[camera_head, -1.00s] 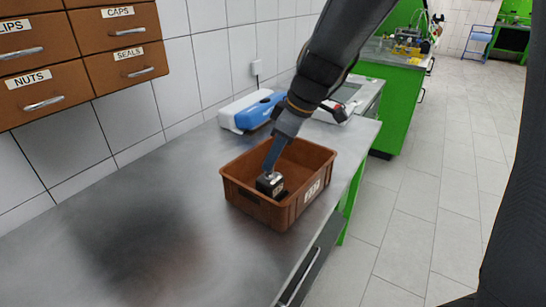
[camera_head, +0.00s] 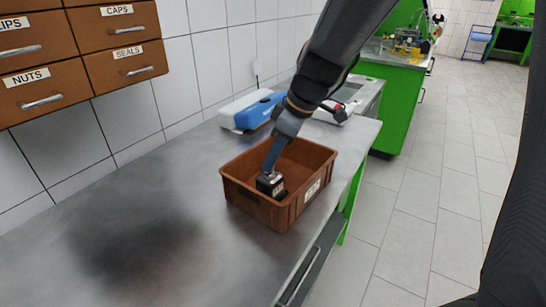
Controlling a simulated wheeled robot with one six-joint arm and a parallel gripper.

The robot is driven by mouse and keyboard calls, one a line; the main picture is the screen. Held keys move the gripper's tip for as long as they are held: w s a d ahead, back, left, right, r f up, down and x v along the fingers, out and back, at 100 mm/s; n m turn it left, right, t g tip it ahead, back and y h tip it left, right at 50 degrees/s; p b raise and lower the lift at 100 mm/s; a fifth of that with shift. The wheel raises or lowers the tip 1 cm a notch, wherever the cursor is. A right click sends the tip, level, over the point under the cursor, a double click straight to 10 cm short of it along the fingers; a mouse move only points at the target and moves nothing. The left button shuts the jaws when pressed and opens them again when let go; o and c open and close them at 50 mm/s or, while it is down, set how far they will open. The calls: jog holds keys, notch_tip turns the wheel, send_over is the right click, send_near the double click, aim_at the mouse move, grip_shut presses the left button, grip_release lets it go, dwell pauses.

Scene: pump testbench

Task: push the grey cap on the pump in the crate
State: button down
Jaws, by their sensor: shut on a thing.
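The brown crate (camera_head: 255,210) stands on the grey metal bench near its right edge. The pump (camera_head: 270,185), a small dark block with a light band, is inside the crate toward its front left. My gripper (camera_head: 271,172) reaches down into the crate with its blue fingers at the top of the pump. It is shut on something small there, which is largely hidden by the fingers. I cannot make out the grey cap clearly or tell how deep it sits on the pump.
The crate walls surround the gripper closely. A blue and white box (camera_head: 256,112) lies behind the crate by the tiled wall. Brown labelled drawers (camera_head: 85,50) hang at the upper left. The bench (camera_head: 120,220) is clear left of the crate.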

jog(key=shift+f, duration=0.1)
dwell(0.3)
jog(key=c, duration=0.7)
grip_release()
jog(key=shift+o, duration=0.2)
jog(key=shift+r+p, duration=0.7)
jog(key=shift+r, duration=0.7)
jog(key=shift+r+p, duration=1.3)
jog(key=shift+r, duration=0.85)
jog(key=s+d+f+m+h, duration=0.4)
jog(key=s+d+f+m, duration=0.6)
jog(key=s+d+m, duration=0.3)
jog(key=shift+s+d+f+g, duration=0.2)
jog(key=shift+s+d+g, duration=0.2)
jog(key=shift+s+d, duration=0.4)
